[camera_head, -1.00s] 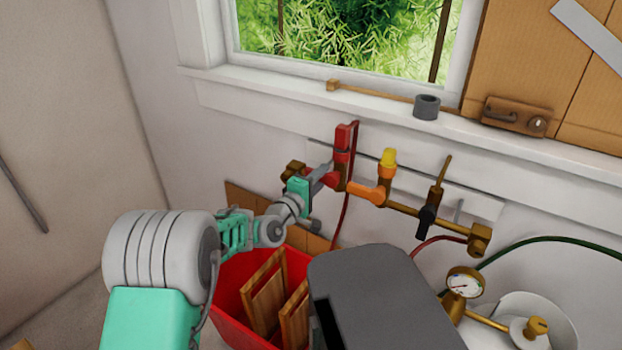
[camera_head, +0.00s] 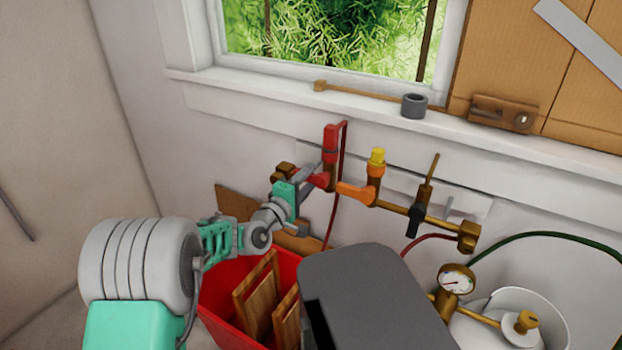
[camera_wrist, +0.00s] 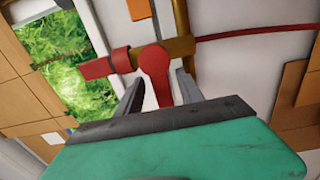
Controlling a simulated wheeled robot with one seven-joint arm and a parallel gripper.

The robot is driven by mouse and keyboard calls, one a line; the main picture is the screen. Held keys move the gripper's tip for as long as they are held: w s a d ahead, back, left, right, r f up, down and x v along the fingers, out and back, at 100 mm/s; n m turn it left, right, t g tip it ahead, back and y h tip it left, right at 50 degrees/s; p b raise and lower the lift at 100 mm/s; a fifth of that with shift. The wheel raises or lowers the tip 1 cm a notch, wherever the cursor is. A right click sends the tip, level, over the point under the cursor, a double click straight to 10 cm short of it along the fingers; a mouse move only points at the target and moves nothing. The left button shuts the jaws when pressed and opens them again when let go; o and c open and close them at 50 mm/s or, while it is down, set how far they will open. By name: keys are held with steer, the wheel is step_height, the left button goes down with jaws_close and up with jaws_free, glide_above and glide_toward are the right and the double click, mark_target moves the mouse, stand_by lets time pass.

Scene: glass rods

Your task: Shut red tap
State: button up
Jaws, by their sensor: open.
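The red tap (camera_head: 330,150) stands on the brass pipe on the wall, below the window sill. Its red lever (camera_wrist: 157,75) shows in the wrist view as a round hub with an arm pointing toward my gripper. My gripper (camera_head: 310,183) is at the tap in the head view, which partly hides the lever there. In the wrist view my gripper (camera_wrist: 158,92) is open, with one finger on each side of the lever's arm and visible gaps. The lever's far end is hidden behind the gripper body.
An orange-handled valve with a yellow cap (camera_head: 376,170) and a black-handled valve (camera_head: 415,215) sit to the right on the same pipe. A red bin (camera_head: 225,300) with wooden frames stands below. A gauge (camera_head: 457,280) is at lower right. A grey ring (camera_head: 414,105) lies on the sill.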

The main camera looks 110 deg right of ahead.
steer(key=v, duration=0.6)
steer(key=shift+w+a, duration=0.1)
